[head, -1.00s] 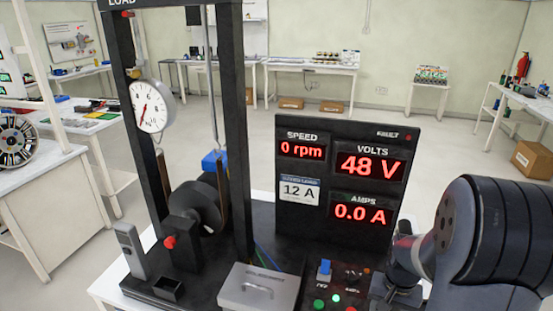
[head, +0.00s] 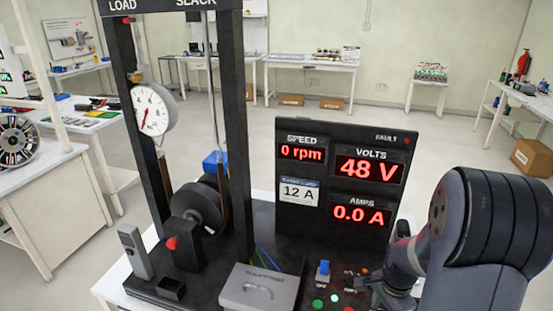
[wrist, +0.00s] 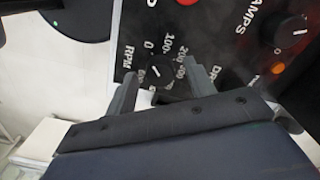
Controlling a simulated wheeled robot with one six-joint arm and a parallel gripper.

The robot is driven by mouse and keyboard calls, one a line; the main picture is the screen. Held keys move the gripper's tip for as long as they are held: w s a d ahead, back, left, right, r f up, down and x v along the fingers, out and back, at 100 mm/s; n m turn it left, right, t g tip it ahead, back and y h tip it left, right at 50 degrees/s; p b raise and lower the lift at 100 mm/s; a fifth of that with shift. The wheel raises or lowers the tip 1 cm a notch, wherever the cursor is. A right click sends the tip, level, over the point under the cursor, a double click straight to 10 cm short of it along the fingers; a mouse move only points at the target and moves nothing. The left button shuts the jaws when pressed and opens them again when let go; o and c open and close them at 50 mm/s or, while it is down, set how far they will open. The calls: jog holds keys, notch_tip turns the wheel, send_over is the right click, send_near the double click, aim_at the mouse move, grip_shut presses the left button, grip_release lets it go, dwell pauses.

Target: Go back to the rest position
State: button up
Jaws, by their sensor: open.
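My gripper (head: 374,292) is low over the right part of the control panel on the rig, partly hidden by my own wrist. In the wrist view my gripper (wrist: 160,85) is open, one finger on each side of a small black knob (wrist: 160,72) marked RPM. I cannot tell whether the fingers touch the knob. A second black knob (wrist: 290,32) marked AMPS is at the upper right. The display board (head: 345,185) behind reads 0 rpm, 48 V and 0.0 A.
A blue switch (head: 323,270) and a green button (head: 318,303) are left of my gripper. A grey lidded box (head: 255,292) stands further left, near the black load frame (head: 240,130) with its dial gauge (head: 153,108). Open floor lies behind the rig.

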jog(key=shift+m, duration=0.8)
